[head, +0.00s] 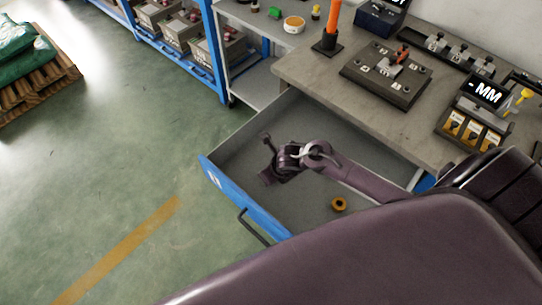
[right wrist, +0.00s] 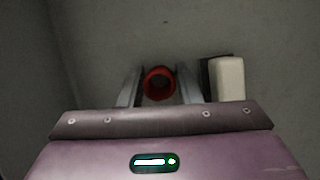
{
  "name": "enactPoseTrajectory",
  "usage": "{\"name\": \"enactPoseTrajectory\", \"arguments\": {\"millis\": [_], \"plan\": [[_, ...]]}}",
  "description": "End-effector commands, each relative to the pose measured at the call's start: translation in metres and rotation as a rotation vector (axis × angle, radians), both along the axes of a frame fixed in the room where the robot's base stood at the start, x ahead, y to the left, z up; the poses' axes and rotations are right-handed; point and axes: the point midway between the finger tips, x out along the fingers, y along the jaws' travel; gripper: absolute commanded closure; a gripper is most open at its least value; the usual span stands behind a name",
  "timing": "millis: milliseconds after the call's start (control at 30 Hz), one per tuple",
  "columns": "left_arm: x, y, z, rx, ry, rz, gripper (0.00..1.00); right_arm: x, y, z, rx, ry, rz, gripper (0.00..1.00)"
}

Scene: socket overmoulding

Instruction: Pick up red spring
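The red spring (right wrist: 159,83) shows in the right wrist view as a round red ring with a dark centre, seen end-on near the drawer floor. My right gripper (right wrist: 158,78) has one finger on each side of it, with a narrow gap to each finger; it appears open around the spring. In the head view my right gripper (head: 268,160) reaches into the open blue-fronted drawer (head: 240,204), and I cannot make out the spring there. My left gripper is not in view.
A pale block with a dark side (right wrist: 228,78) lies just right of the right finger. The workbench (head: 312,70) above holds a dark fixture plate (head: 362,75) and a labelled box (head: 487,92).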

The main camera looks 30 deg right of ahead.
Motion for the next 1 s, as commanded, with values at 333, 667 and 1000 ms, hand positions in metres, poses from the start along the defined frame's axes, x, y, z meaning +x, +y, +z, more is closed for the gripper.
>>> {"name": "enactPoseTrajectory", "arguments": {"millis": [333,667,1000], "plan": [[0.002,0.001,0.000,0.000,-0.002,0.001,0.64,0.000,0.000,0.000,0.000,0.000,0.000,0.93],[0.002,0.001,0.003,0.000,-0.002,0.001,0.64,0.001,0.000,0.019,-0.001,-0.002,0.001,0.93],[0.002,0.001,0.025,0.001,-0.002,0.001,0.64,0.002,0.000,0.109,0.000,-0.007,0.002,0.93]]}}
